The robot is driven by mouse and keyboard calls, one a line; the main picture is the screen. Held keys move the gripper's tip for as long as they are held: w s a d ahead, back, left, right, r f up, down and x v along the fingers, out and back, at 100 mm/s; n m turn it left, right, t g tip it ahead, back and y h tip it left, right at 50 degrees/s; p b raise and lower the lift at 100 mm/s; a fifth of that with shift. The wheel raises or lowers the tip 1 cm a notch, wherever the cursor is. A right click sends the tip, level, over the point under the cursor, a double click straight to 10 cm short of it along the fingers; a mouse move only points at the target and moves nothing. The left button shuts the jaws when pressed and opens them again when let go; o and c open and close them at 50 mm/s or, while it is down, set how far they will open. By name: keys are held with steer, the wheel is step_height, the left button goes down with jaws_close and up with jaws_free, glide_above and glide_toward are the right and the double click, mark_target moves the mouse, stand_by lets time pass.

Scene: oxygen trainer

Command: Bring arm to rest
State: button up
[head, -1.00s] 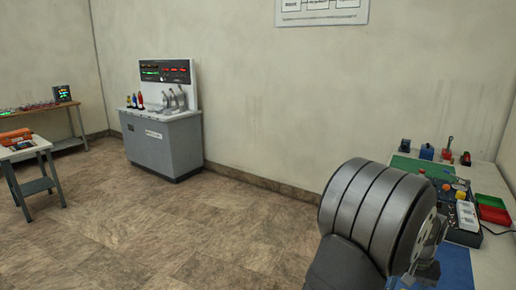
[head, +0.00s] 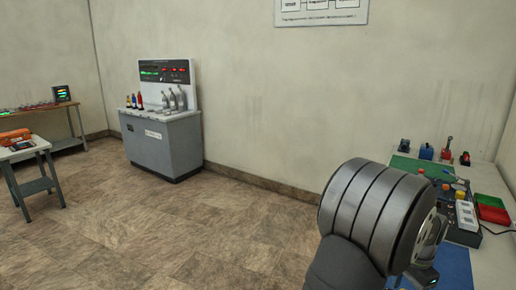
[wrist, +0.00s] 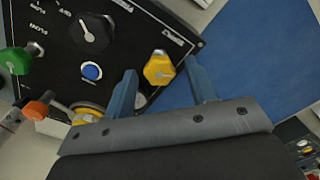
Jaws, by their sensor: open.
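My gripper (wrist: 160,68) shows in the wrist view with its two blue fingers spread apart and nothing between them. It is above a black control panel (wrist: 120,62) with a yellow knob (wrist: 159,68), a blue button (wrist: 92,72) and a black dial (wrist: 92,33). The yellow knob appears between the fingertips in the picture; I cannot tell the height gap. In the head view my large grey arm link covers the lower right, and the gripper itself is mostly hidden behind it.
The workbench (head: 487,262) at right carries the panel, a blue mat (head: 455,268), a green mat (head: 412,168) and red and green trays (head: 492,214). A green knob (wrist: 20,60) and an orange knob (wrist: 38,107) stand close by. A grey console (head: 165,145) stands far off; floor between is clear.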

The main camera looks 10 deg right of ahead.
steer(key=m, duration=0.4)
steer(key=shift+m, duration=0.3)
steer(key=o, duration=1.1)
steer(key=shift+c, duration=0.2)
steer(key=s+a+r+n, duration=0.5)
steer(key=a+r+n, duration=0.1)
steer(key=r, duration=0.2)
steer(key=s+a+r+n, duration=0.5)
steer(key=r+n, duration=0.2)
steer(key=r, duration=0.1)
step_height(320, 180, down, 10)
steer(key=shift+f, duration=0.1)
